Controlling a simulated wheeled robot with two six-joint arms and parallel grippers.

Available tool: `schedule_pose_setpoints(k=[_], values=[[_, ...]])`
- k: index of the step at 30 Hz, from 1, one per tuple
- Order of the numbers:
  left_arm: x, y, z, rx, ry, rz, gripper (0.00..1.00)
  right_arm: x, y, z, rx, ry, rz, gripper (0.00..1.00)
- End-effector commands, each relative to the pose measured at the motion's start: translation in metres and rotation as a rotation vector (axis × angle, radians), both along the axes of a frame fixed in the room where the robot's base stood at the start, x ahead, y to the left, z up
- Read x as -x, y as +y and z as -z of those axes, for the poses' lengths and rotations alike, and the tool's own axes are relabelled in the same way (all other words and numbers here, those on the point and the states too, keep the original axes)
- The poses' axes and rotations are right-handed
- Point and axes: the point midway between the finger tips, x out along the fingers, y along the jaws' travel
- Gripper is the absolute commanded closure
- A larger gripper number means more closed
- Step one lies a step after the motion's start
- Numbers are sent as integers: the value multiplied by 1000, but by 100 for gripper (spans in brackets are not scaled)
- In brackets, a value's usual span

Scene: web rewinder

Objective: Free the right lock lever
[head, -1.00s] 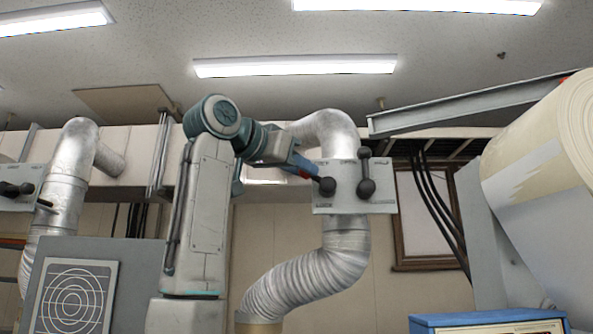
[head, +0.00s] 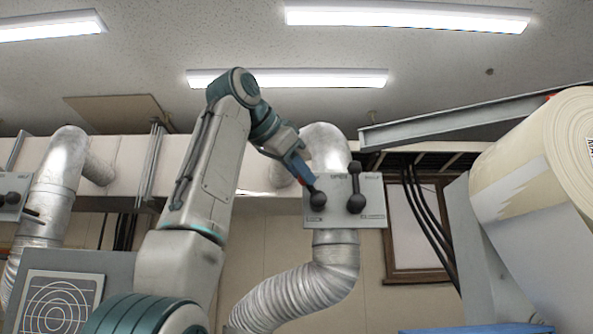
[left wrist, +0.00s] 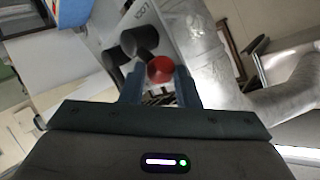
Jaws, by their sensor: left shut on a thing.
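A grey panel (head: 343,228) is fixed to the front of the right silver duct. It carries a dark ball-ended handle (head: 317,200) on its left side and a dark upright lever (head: 355,186) with knobs at both ends on its right side. My left gripper (head: 302,173) points down and right at the panel's upper left edge, just above the ball. In the left wrist view, its fingers (left wrist: 160,78) are shut on a round red knob (left wrist: 160,69). My right gripper is out of view.
A similar panel (head: 10,208) with dark knobs is on the left duct. A large paper roll (head: 540,165) stands at the right. A steel beam (head: 440,128) runs above the panel, and black cables (head: 428,215) hang to its right.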

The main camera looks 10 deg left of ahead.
Motion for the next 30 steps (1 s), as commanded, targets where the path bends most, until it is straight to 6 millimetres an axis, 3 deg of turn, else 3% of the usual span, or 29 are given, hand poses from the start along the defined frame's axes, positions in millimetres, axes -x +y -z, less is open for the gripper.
schedule_pose_setpoints(k=[8, 9, 12, 23, 30], values=[[-1, -1, 2, -2, 4, 2, 95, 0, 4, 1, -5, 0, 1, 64], [-1, -1, 2, -1, 5, 2, 64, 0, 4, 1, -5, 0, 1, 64], [-1, -1, 2, -1, 3, 1, 48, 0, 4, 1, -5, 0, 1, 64], [5, 3, -1, 1, 0, 0, 48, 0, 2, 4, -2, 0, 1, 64], [42, 19, -16, 1, -1, 1, 48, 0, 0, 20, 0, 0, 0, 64]])
